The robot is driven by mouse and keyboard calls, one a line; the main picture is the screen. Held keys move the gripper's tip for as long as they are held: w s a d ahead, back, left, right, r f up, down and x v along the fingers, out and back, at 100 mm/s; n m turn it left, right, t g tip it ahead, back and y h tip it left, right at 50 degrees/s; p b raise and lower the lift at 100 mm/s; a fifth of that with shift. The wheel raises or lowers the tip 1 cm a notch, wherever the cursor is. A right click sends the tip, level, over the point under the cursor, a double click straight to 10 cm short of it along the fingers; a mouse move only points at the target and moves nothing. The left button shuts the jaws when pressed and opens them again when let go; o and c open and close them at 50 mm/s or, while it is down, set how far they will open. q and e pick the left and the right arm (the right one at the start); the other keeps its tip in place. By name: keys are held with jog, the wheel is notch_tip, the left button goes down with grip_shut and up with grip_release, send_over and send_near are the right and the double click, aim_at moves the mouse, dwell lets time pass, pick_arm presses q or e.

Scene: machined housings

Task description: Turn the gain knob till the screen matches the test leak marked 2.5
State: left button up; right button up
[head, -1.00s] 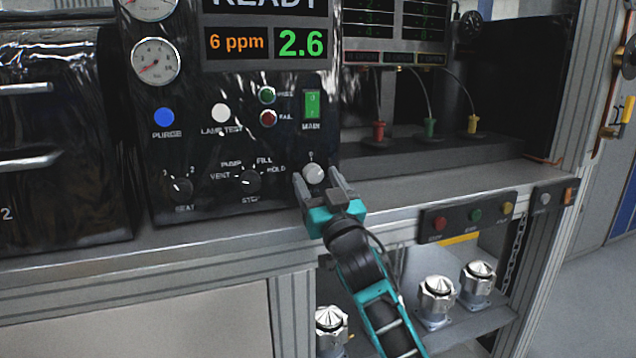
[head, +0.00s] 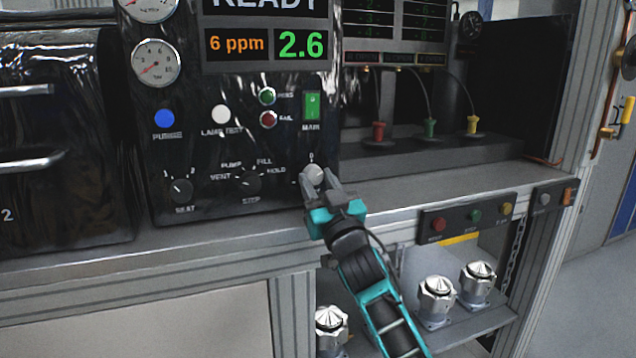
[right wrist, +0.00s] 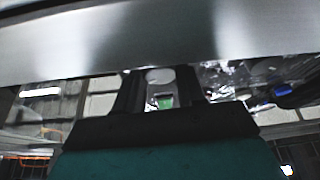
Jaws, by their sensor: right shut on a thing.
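The screen (head: 264,42) on the black panel reads 6 ppm in orange and 2.6 in green, with READY above. The gain knob, a pale round knob (head: 313,174), is at the panel's lower right; its label is too small to read. My right gripper (head: 317,182) is shut on this knob, with a finger on each side. In the right wrist view the knob (right wrist: 160,75) shows between the dark fingers (right wrist: 159,88). I cannot make out a test leak marked 2.5. My left gripper is not in view.
The step knob (head: 248,181) and seat knob (head: 181,190) are left of my gripper, and the green main switch (head: 312,105) is above. Red (head: 379,131), green (head: 430,128) and yellow (head: 473,124) fittings stand on the right. The bench edge (head: 240,255) runs below the panel.

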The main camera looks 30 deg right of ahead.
jog(key=shift+d+r+n+y+p, duration=0.1)
jog(key=shift+r+n+y+p, duration=0.1)
jog(key=shift+n+y+p, duration=0.8)
jog(key=shift+f+n, duration=0.1)
jog(key=shift+n, duration=0.5)
jog(key=shift+f, duration=0.1)
jog(key=o, duration=1)
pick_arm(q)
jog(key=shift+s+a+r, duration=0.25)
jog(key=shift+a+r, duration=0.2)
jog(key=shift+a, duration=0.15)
pick_arm(e)
jog(key=shift+o, duration=0.2)
pick_arm(q)
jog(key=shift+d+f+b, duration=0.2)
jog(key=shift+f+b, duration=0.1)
jog(key=shift+b, duration=0.3)
pick_arm(e)
jog(key=v, duration=1.3)
